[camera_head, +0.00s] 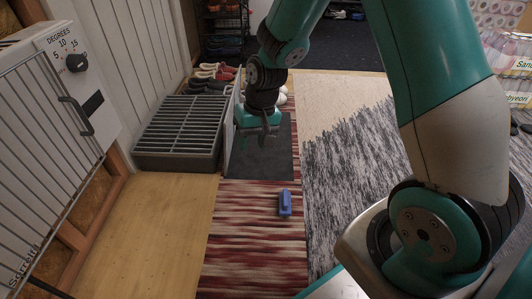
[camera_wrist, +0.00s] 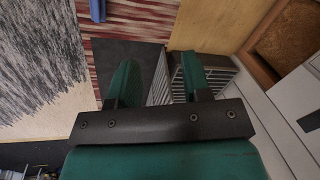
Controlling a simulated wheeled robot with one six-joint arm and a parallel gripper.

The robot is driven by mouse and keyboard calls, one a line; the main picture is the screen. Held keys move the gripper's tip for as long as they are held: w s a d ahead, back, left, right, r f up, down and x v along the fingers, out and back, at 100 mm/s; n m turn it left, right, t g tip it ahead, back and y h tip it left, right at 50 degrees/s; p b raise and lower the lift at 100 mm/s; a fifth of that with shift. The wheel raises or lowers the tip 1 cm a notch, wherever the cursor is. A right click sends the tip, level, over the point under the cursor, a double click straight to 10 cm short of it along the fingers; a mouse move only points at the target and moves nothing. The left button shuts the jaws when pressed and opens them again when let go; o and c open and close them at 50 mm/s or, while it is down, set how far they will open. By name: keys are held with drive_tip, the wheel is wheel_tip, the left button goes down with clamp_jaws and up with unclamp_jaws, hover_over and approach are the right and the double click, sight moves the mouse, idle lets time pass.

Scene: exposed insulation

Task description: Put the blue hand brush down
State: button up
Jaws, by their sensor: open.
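The blue hand brush (camera_head: 285,203) lies on the red and white striped rug (camera_head: 250,235), a little nearer than the dark grey mat. In the wrist view the brush (camera_wrist: 97,10) shows at the top edge, partly cut off. My gripper (camera_head: 262,137) is above the dark mat, beyond the brush and apart from it. In the wrist view my gripper (camera_wrist: 157,72) has its two green fingers spread wide, with nothing held between them.
A slatted grey crate (camera_head: 175,160) stands left of the mat, with a thin white panel at its side. Several shoes (camera_head: 213,77) lie behind it. A heater with a wire guard (camera_head: 45,130) is at the left. A black-and-white rug (camera_head: 350,165) lies right. Bare wood floor (camera_head: 160,235) is clear.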

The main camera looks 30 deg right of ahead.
drive_tip(key=s+a+r+n+y, duration=0.1)
drive_tip(key=s+a+r+n, duration=0.3)
drive_tip(key=s+r, duration=0.5)
drive_tip(key=s+a+r+n+y, duration=0.1)
drive_tip(key=s+a+r+n, duration=0.4)
drive_tip(key=s+r, duration=0.4)
drive_tip(key=s+a, duration=0.1)
drive_tip(key=s, duration=0.2)
drive_tip(key=shift+s+r+g, duration=0.25)
drive_tip(key=shift+s+g, duration=0.05)
wheel_tip(320, 180, up, 50)
drive_tip(key=p, duration=5)
drive_tip(key=shift+a, duration=0.1)
